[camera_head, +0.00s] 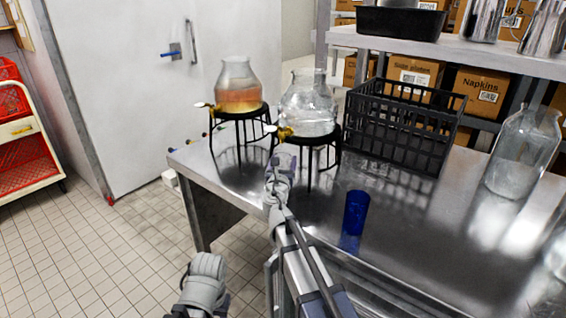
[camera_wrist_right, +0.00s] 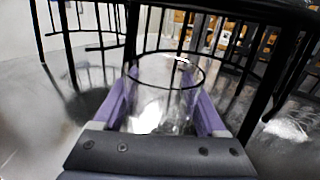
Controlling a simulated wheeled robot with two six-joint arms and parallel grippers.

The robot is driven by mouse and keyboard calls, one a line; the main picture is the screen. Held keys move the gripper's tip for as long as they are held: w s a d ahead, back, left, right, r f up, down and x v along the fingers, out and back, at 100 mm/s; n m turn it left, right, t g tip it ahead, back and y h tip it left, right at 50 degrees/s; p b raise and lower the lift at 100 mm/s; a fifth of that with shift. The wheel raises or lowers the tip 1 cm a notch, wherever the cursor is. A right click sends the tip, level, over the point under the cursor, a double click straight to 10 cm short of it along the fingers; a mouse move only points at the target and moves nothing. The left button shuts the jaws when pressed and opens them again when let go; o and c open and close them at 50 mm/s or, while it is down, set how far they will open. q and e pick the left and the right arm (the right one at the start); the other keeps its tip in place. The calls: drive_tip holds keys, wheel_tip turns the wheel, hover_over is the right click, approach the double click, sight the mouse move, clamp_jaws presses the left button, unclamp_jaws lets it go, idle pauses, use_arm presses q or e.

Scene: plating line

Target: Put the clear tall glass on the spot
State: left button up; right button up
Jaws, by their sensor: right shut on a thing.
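The clear tall glass (camera_wrist_right: 163,98) is between the two purple fingers of my right gripper (camera_wrist_right: 165,112) in the right wrist view, its round rim towards the black stand legs. In the head view my right gripper (camera_head: 283,160) is at the front of the right-hand drink stand (camera_head: 309,158), below its tap. The glass is hard to make out there. I cannot tell whether its base touches the steel table (camera_head: 400,215). No marked spot can be made out.
A dispenser with orange drink (camera_head: 240,88) and one with clear liquid (camera_head: 308,105) sit on black wire stands. A blue cup (camera_head: 356,212) stands at the table's front. A black crate (camera_head: 403,125) and a glass jug (camera_head: 522,150) are to the right.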

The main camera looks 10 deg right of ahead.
drive_tip(key=o, duration=1.5)
